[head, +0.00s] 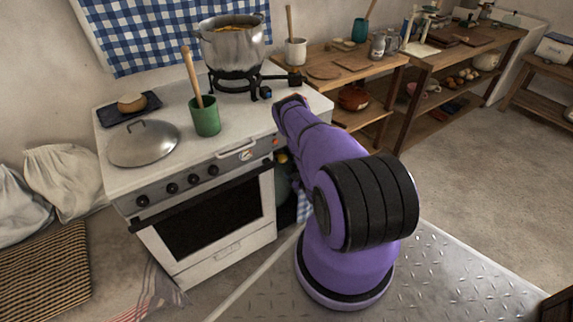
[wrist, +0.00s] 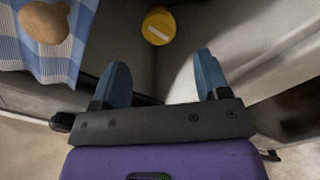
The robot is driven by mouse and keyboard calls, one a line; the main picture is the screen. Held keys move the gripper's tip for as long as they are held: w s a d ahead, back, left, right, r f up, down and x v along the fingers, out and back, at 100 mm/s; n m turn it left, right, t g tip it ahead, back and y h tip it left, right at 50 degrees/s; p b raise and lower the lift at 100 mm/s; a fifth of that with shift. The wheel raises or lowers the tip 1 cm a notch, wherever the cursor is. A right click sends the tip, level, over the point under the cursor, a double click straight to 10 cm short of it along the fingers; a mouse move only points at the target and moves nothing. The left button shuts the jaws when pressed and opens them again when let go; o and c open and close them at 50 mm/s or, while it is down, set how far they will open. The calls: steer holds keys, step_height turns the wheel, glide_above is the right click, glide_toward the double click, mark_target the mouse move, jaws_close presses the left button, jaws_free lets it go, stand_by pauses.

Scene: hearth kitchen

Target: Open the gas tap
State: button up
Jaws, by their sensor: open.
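A round yellow knob with a white bar across it, which looks like the gas tap (wrist: 158,26), shows at the top middle of the wrist view. A small yellow part, probably the same tap, shows beside the stove in the head view (head: 283,158), partly hidden by my purple arm. My gripper (wrist: 161,80) is open and empty, its two blue fingers spread wide. The tap lies beyond the fingertips, roughly in line with the gap between them, and the fingers appear apart from it. In the head view my gripper is hidden behind my arm.
The white stove (head: 225,231) stands just left of my arm, with a steel pot (head: 232,48) on its burner. A wooden shelf (head: 345,72) is to the right. A blue checked cloth (wrist: 88,22) with a brown rounded thing (wrist: 44,22) is left of the tap.

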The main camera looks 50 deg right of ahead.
steer(key=shift+v, duration=1.55)
